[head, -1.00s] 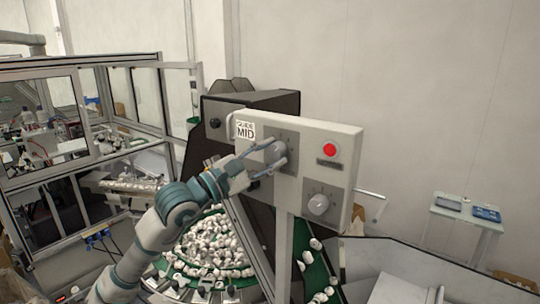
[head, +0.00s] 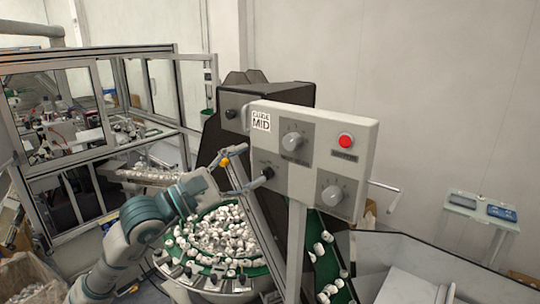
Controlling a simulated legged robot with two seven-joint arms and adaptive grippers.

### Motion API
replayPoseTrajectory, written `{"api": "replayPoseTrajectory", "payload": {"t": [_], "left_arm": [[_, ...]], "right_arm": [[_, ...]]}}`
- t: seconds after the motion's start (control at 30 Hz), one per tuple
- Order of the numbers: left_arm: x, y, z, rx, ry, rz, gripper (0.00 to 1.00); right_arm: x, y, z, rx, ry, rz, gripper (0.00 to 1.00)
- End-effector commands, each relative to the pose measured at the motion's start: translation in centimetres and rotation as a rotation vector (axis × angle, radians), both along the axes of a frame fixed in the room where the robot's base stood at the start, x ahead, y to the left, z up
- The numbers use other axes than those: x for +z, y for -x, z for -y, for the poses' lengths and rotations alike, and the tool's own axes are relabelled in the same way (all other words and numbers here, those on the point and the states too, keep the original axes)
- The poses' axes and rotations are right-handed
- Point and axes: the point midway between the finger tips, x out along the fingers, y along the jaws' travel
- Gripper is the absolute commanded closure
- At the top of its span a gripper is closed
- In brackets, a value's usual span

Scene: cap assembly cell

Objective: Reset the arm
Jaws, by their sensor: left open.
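My left arm comes in from the lower left. My left gripper (head: 255,162) is open and empty, with its two fingers spread apart. One fingertip is near the lower left edge of the white control panel (head: 364,122) and the other is above it to the left. The upper dial (head: 294,142) on the panel is uncovered and stands to the right of the gripper. My right gripper is not in view.
The panel also has a red button (head: 345,140), a lower dial (head: 332,195) and a "GUIDE MID" label (head: 261,120). A round feeder full of white caps (head: 220,232) lies below the gripper. A framed enclosure (head: 150,55) stands at left, a small table (head: 478,213) at right.

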Motion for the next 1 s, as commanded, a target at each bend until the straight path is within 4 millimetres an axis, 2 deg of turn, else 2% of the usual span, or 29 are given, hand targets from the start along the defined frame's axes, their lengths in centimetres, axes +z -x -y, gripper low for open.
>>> {"api": "replayPoseTrajectory", "payload": {"t": [0.1, 0.23, 0.57, 0.67, 0.77, 0.87, 0.97, 1.0], "left_arm": [[-0.5, 0.9, -1.3, 0.001, -0.001, -0.001, 0.36], [-0.7, 1.4, -2.0, 0.000, 0.000, -0.002, 0.36], [-0.8, 1.5, -1.7, -0.008, 0.003, -0.005, 0.36], [-2.0, 1.8, -0.8, -0.078, 0.065, -0.046, 0.36], [-4.4, 2.7, 0.6, -0.243, 0.240, -0.155, 0.36], [-7.1, 3.7, 0.9, -0.451, 0.548, -0.336, 0.36], [-10.1, 3.5, -1.3, -0.617, 0.934, -0.541, 0.36], [-11.7, 3.0, -2.8, -0.662, 1.099, -0.624, 0.36]], "right_arm": [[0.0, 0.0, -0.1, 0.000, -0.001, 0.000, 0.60], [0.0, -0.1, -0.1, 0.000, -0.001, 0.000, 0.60], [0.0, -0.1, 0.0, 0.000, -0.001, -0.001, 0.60], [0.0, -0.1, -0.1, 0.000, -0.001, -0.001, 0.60], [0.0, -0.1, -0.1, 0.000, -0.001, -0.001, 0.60], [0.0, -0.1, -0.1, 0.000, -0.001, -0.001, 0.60], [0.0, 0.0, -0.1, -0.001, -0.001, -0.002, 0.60], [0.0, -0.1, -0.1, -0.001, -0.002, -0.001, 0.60]]}}
